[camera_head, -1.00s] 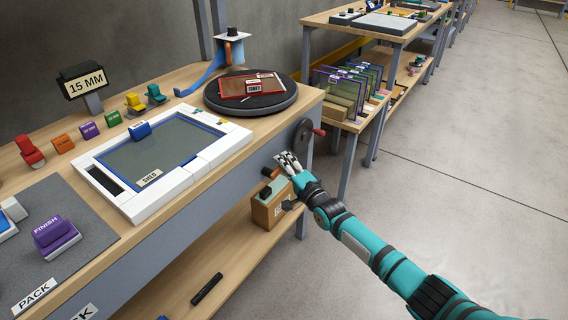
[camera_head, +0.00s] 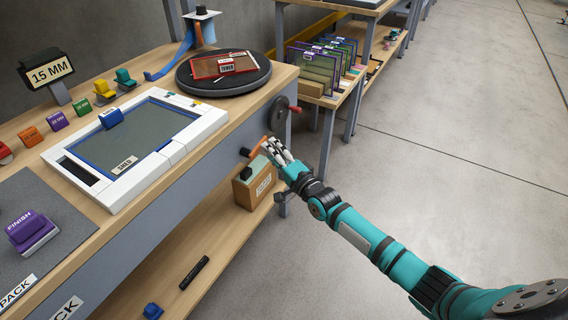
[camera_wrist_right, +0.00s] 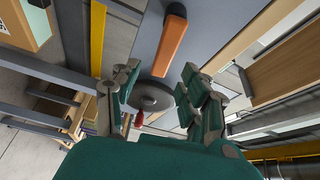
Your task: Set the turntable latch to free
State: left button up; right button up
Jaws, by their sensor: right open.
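The turntable is a dark round disc (camera_head: 216,84) at the back end of the bench, with a red-framed panel (camera_head: 224,65) lying on it. An orange lever (camera_head: 258,145), apparently the latch, sticks out from the bench's front side below the turntable. It also shows in the right wrist view (camera_wrist_right: 169,47), slanting on the grey panel. My right gripper (camera_head: 274,149) is open and empty right beside the lever. In the right wrist view its fingers (camera_wrist_right: 158,88) are spread, with the lever ahead between their directions. Contact cannot be told. My left gripper is not in view.
A dark handwheel (camera_head: 279,115) with a red knob is close to my right gripper. A cardboard box (camera_head: 252,187) stands on the lower shelf below. A white-framed screen (camera_head: 134,148) lies on the bench. Open floor is at right.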

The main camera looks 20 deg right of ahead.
jog(key=v, duration=0.6)
jog(key=shift+s, duration=0.35)
jog(key=shift+d, duration=0.1)
